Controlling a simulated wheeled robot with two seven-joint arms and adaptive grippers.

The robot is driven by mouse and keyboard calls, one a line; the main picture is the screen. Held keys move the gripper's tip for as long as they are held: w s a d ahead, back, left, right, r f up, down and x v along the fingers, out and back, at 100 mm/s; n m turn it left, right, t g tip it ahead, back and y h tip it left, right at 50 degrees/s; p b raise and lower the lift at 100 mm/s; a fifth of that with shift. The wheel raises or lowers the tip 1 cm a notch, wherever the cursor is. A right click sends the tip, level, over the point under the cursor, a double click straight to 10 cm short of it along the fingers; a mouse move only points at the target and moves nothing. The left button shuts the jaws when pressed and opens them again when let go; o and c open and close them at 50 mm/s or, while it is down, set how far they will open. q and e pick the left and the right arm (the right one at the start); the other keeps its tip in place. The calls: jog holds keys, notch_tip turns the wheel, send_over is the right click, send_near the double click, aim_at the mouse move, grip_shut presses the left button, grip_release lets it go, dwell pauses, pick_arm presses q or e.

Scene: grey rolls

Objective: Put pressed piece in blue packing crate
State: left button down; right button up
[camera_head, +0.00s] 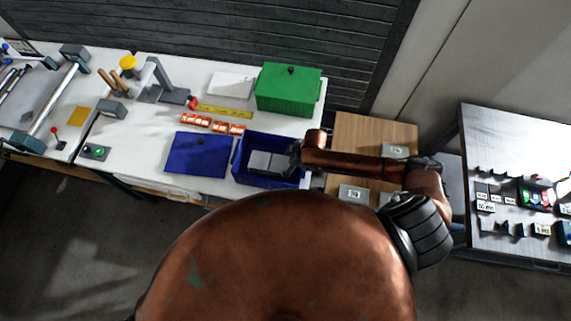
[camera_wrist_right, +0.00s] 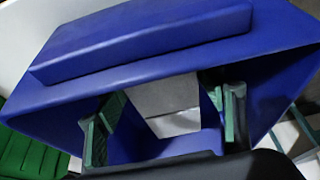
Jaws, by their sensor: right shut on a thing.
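The blue packing crate (camera_head: 262,181) stands at the right end of the white bench. My right gripper (camera_head: 293,158) reaches over the crate's right side, partly hidden by my arm. The grey pressed piece (camera_head: 264,161) shows within the crate's outline, beside the gripper. In the right wrist view, the green-padded fingers (camera_wrist_right: 165,118) stand on either side of the grey piece (camera_wrist_right: 165,98), and the gripper is shut on it. The blue crate wall (camera_wrist_right: 110,90) rises around them. I cannot tell whether the piece touches the crate floor. My left gripper is not in view.
A flat blue panel (camera_head: 198,153) lies left of the crate. Orange-red blocks (camera_head: 212,124), a yellow strip (camera_head: 224,111) and a green box (camera_head: 289,89) lie behind. A wooden surface (camera_head: 365,135) and a dark-edged table (camera_head: 515,150) stand to the right.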

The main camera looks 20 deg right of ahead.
jog(key=o, duration=1.3)
jog(key=v, duration=1.2)
jog(key=shift+r+b, duration=0.1)
jog(key=shift+b, duration=0.2)
